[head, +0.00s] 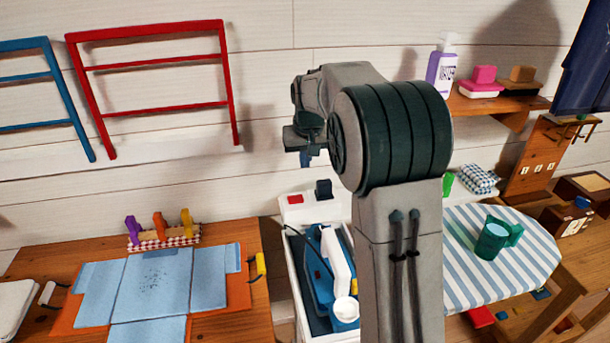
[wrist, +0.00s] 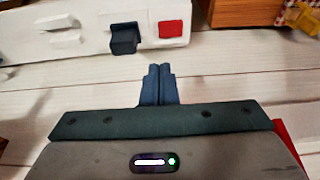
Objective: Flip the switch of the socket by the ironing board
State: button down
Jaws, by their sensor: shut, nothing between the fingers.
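The white socket panel (head: 308,213) is mid-picture in the head view, with a red switch (head: 295,199) on its left and a black plug (head: 323,188) beside it. In the wrist view the panel (wrist: 88,40) lies along the top. There the red switch (wrist: 170,29) is right of the black plug (wrist: 124,39). My gripper (head: 307,160) is above the panel in the head view. In the wrist view its blue fingertips (wrist: 158,70) are together and empty, below the red switch and apart from it in the picture. My arm hides the panel's right part in the head view.
The striped ironing board (head: 475,285) with a green mug (head: 492,240) is at right. A white bin (head: 296,290) holding a blue-and-white iron (head: 333,270) stands below the panel. Red (head: 150,65) and blue racks hang above.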

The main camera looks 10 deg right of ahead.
aim_at(303, 198)
jog(key=x, duration=0.4)
jog(key=p+x, duration=0.1)
jog(key=x, duration=0.3)
jog(key=s+x, duration=0.1)
jog(key=x, duration=0.4)
jog(key=shift+s+f+p, duration=0.1)
jog(key=shift+f+p, duration=0.05)
jog(key=shift+p, duration=0.25)
